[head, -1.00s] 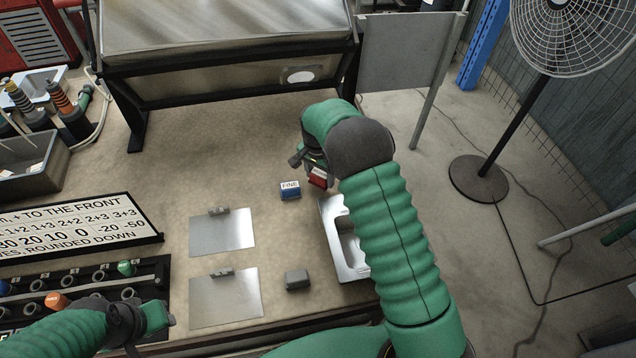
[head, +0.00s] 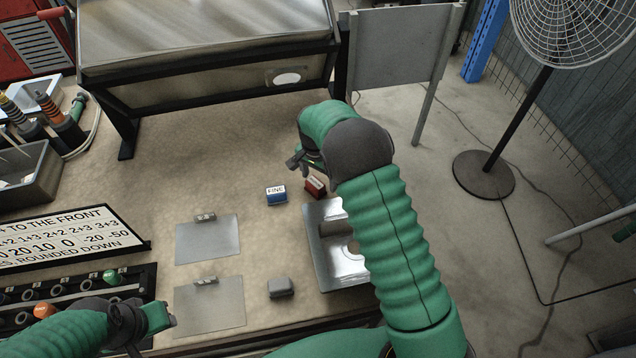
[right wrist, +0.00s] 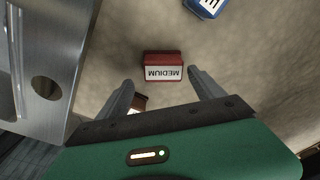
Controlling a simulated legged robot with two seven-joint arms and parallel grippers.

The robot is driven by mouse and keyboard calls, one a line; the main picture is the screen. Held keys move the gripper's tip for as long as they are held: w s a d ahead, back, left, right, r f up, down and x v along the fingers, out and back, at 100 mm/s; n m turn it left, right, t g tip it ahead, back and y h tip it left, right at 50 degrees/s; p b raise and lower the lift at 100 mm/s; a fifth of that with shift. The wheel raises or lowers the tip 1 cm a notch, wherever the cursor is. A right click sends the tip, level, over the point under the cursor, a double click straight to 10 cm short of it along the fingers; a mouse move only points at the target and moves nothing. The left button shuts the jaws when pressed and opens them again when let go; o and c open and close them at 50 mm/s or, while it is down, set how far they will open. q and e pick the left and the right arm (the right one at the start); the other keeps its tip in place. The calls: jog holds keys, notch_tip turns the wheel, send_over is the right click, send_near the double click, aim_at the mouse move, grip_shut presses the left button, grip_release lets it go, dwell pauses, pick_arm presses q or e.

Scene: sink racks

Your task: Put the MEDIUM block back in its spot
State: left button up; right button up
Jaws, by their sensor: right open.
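The MEDIUM block (head: 315,187) is red with a white label. It rests on the bench just right of the blue FINE block (head: 276,195), near the metal basin's far end. In the right wrist view the MEDIUM block (right wrist: 163,58) lies just beyond the fingertips, its label upside down. My right gripper (head: 304,166) is open, and its spread fingers also show in the right wrist view (right wrist: 160,78); nothing is gripped. My left gripper (head: 168,318) is low at the left, above the bench's front; its jaws are unclear.
The metal basin (head: 318,262) is partly hidden by my right arm. Two metal plates (head: 208,243) and a grey block (head: 281,287) lie nearer the front. A lettered board (head: 65,236) stands at left. A small brown-and-white item (right wrist: 139,102) shows between my right fingers.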

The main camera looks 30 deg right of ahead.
jog(key=a+r, duration=0.4)
jog(key=r, duration=0.5)
jog(key=s+n, duration=0.2)
jog(key=s, duration=0.2)
jog(key=s+a+n, duration=0.1)
jog(key=s+n, duration=0.1)
jog(key=s, duration=0.2)
jog(key=s+a+n+t, duration=0.1)
jog(key=s+n, duration=0.1)
jog(key=s, duration=0.2)
jog(key=shift+a+r+y, duration=0.1)
jog(key=shift+r+y, duration=0.2)
jog(key=shift+y, duration=0.1)
jog(key=s+a+n, duration=0.1)
jog(key=s+n, duration=0.1)
jog(key=s, duration=0.2)
jog(key=s+a+n, duration=0.2)
jog(key=s, duration=0.2)
jog(key=s+a+f+n, duration=0.1)
jog(key=s+n, duration=0.1)
jog(key=s, duration=0.2)
jog(key=shift+a+t, duration=0.35)
jog(key=shift+t, duration=0.05)
jog(key=shift+s+a, duration=0.1)
jog(key=shift+d+f, duration=0.15)
jog(key=shift+d, duration=0.1)
pick_arm(q)
jog(key=shift+a, duration=1.05)
